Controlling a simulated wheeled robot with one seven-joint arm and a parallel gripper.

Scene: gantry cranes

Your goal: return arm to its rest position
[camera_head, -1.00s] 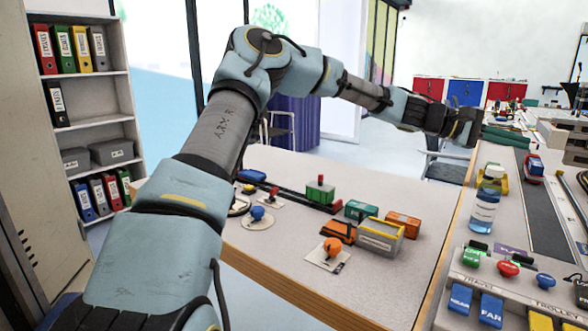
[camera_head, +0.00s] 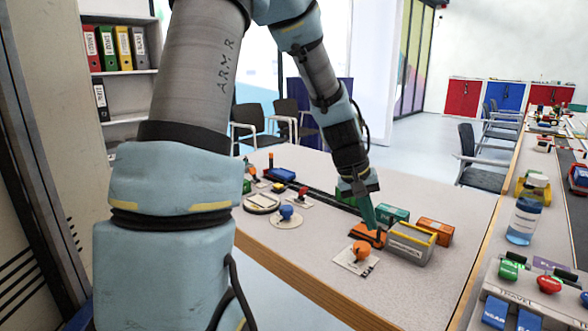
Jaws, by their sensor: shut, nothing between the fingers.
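My arm rises from the lower left, bends at the top edge of the view and comes down over the grey table (camera_head: 310,265). My gripper (camera_head: 374,220) points downward with its narrow teal fingers shut and nothing held. Its tips appear in front of or just above the orange open box (camera_head: 368,238), left of the grey bin with a yellow rim (camera_head: 411,243). I cannot tell whether they touch anything. The arm's upper bend is cut off by the frame.
An orange-knobbed joystick (camera_head: 361,251), blue-knobbed joystick (camera_head: 286,212), green container (camera_head: 391,214) and orange container (camera_head: 434,231) are near the gripper. A bottle (camera_head: 525,215) and control panel (camera_head: 520,300) stand right. Chairs (camera_head: 480,158) are behind. A binder shelf (camera_head: 128,75) stands left.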

